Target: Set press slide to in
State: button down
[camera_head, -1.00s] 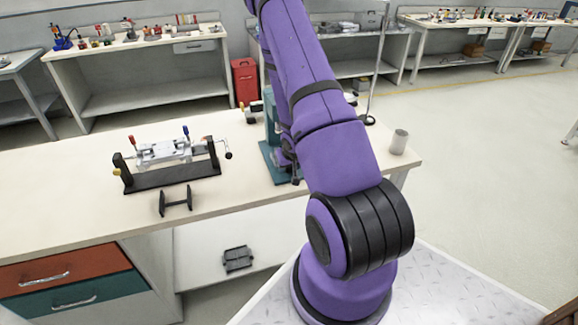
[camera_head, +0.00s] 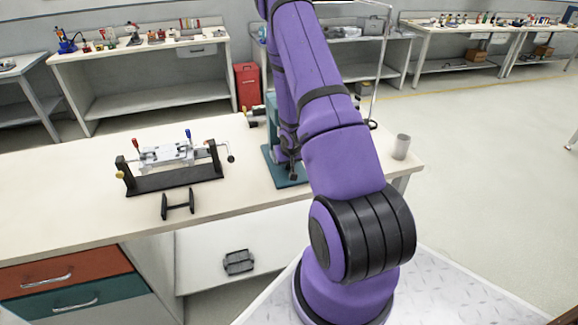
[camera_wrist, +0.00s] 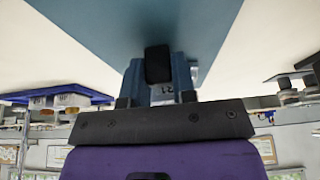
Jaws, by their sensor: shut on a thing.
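The teal press (camera_head: 272,105) stands on the bench near its right end, partly hidden behind my purple arm. Its flat teal base plate (camera_head: 292,180) shows below. In the wrist view the plate (camera_wrist: 150,25) fills the upper middle. My gripper (camera_wrist: 158,98) is seen there as a dark bar with short fingers, shut on a blue-grey block of the press, which I take to be the press slide (camera_wrist: 182,78). A black piece (camera_wrist: 158,65) stands in front of the block. Exact finger contact is hard to see.
On the bench (camera_head: 60,205), a fixture with a black base (camera_head: 175,180) and a small black stand (camera_head: 178,206) lie left of the press. A grey cup (camera_head: 401,147) stands near the right end. A red bin (camera_head: 247,87) stands behind. The floor at right is open.

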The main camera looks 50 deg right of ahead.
jog(key=shift+w+d+r, duration=0.1)
jog(key=shift+w, duration=0.1)
jog(key=c, duration=0.9)
grip_release()
jog(key=v, duration=1)
jog(key=shift+s+r, duration=0.2)
jog(key=shift+r, duration=0.1)
